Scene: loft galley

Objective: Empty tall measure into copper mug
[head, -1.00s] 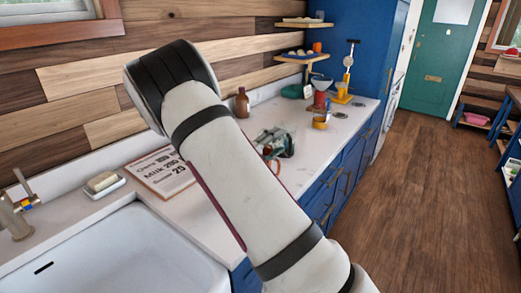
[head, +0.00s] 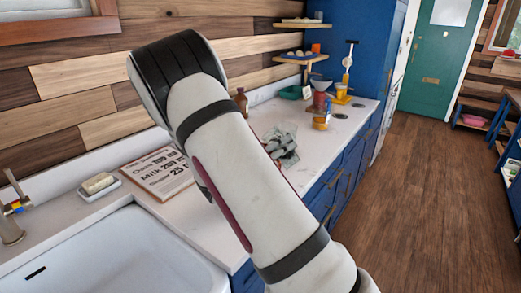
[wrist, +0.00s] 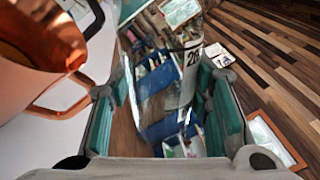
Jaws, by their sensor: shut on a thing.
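In the wrist view the tall measure (wrist: 186,85) is a clear, see-through vessel with dark markings, one reading "20". Blue and pale patches show through it; I cannot tell its contents. My gripper (wrist: 166,85) is shut on it, one teal-padded finger on each side. The copper mug (wrist: 36,62) is at the upper left of the wrist view, close beside the left finger and apart from the measure. Its handle points toward the gripper, and part of its body is cut off by the picture edge. My arm hides the gripper, measure and mug in the head view.
A crumpled grey cloth (head: 283,146) lies on the white counter (head: 217,222). A recipe board (head: 158,172) lies near the sink (head: 130,255). A brown bottle (head: 241,102) stands by the wall.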

